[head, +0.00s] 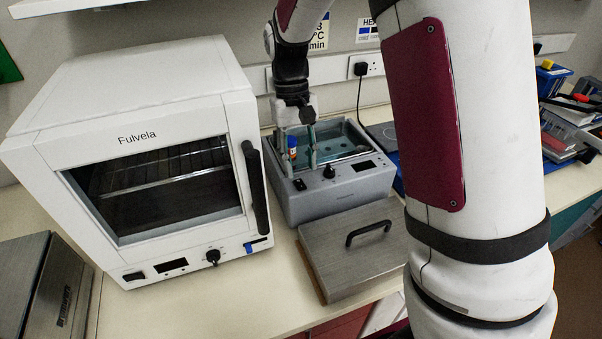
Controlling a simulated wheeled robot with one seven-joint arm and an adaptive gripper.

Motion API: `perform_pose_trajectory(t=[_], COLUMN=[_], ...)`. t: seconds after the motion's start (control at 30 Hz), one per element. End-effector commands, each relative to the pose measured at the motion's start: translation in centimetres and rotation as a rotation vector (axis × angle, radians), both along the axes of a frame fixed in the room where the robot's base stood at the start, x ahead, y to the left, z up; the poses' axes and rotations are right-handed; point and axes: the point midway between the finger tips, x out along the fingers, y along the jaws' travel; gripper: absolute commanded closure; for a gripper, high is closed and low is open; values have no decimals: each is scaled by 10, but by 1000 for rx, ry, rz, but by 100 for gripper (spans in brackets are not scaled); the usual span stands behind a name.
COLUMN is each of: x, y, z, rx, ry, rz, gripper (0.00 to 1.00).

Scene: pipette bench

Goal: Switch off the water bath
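The water bath (345,196) is a grey box on the bench, uncovered, with water in its basin (345,137). Its sloped front panel has a small black rocker switch (299,184) at the left, a black knob (329,171) in the middle and a dark display (363,166) at the right. I cannot read the switch's position. My gripper (300,167) points down over the left part of the bath, with its fingers apart, just behind the panel.
A white oven (150,150) stands close on the left. A metal lid with a black handle (350,262) lies in front of the bath. A wall socket with a black plug (361,68) is behind. My arm covers much of the right side; a cluttered rack (572,115) stands beyond.

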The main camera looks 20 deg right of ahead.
Motion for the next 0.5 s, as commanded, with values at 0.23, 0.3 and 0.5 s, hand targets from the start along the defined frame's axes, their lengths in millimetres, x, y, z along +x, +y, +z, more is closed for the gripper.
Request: perform_pose_trajectory(t=[0.23,0.3,0.5], x=[13,16,20], y=[0,0,0], z=[49,58,73], rx=[0,0,0], ry=[-3,-2,-1], rz=[0,-1,-1], gripper=[63,63,63])
